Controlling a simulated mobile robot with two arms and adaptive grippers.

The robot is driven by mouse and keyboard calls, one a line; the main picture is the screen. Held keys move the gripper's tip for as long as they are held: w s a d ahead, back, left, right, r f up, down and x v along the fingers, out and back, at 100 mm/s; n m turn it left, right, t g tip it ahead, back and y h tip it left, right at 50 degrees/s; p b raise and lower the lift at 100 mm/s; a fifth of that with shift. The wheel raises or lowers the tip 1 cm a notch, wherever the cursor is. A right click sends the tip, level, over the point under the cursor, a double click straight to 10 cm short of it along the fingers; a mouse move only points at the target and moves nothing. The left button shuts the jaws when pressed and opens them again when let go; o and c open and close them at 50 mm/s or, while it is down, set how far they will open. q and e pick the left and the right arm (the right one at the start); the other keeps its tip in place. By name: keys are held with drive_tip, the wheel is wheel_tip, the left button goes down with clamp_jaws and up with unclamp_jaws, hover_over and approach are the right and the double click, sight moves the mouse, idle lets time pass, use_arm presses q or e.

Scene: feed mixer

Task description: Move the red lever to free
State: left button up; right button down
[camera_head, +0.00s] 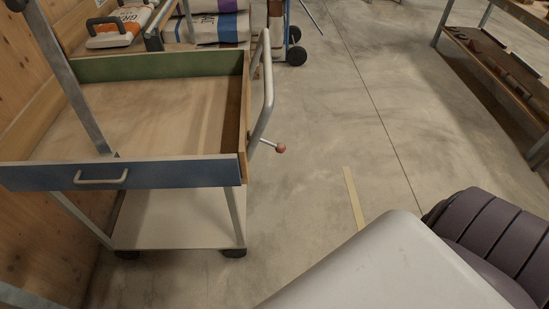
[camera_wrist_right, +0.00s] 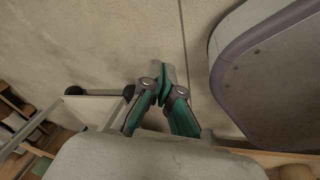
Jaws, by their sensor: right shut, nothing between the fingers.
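The lever (camera_head: 268,144) is a short metal rod with a red ball knob (camera_head: 281,148). It sticks out to the right from the right side of a wooden cart (camera_head: 122,172), below a bent grey handle (camera_head: 268,85). No label for its positions is readable. My right gripper (camera_wrist_right: 166,72) shows in the right wrist view, with green fingers closed together and nothing between them. It is over bare floor, apart from the cart. I cannot make out the lever in the wrist view. My right gripper is outside the head view, and my left gripper is in neither view.
The cart has a blue front panel, an open wooden top tray and a lower shelf (camera_head: 180,220) on wheels. Sacks (camera_head: 215,28) lie behind it. A shelf unit (camera_head: 500,65) stands at the far right. The concrete floor right of the cart is clear.

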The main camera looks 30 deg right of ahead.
drive_tip(key=w+d+r+n+t+h+b, duration=0.1)
drive_tip(key=w+d+r+n+t, duration=0.15)
drive_tip(key=w+r, duration=0.45)
drive_tip(key=w+d+r+n+t+b, duration=0.15)
drive_tip(key=w+d+n, duration=0.25)
drive_tip(key=w, duration=0.6)
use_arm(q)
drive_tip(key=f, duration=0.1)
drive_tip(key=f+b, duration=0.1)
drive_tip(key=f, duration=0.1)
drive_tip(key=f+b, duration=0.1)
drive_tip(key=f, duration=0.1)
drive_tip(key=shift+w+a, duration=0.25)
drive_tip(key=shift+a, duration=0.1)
use_arm(e)
drive_tip(key=w+a+r+n+t, duration=0.1)
drive_tip(key=w+r+n+t, duration=0.3)
drive_tip(key=w+r, duration=0.3)
drive_tip(key=w+a+r+n+t, duration=0.1)
drive_tip(key=w+r+n+t, duration=0.3)
drive_tip(key=r, duration=1.4)
drive_tip(key=w+n, duration=0.2)
drive_tip(key=w, duration=0.1)
drive_tip(key=shift+w+a+r+y, duration=0.2)
drive_tip(key=shift+w+r+y, duration=0.1)
drive_tip(key=shift+w+y, duration=0.1)
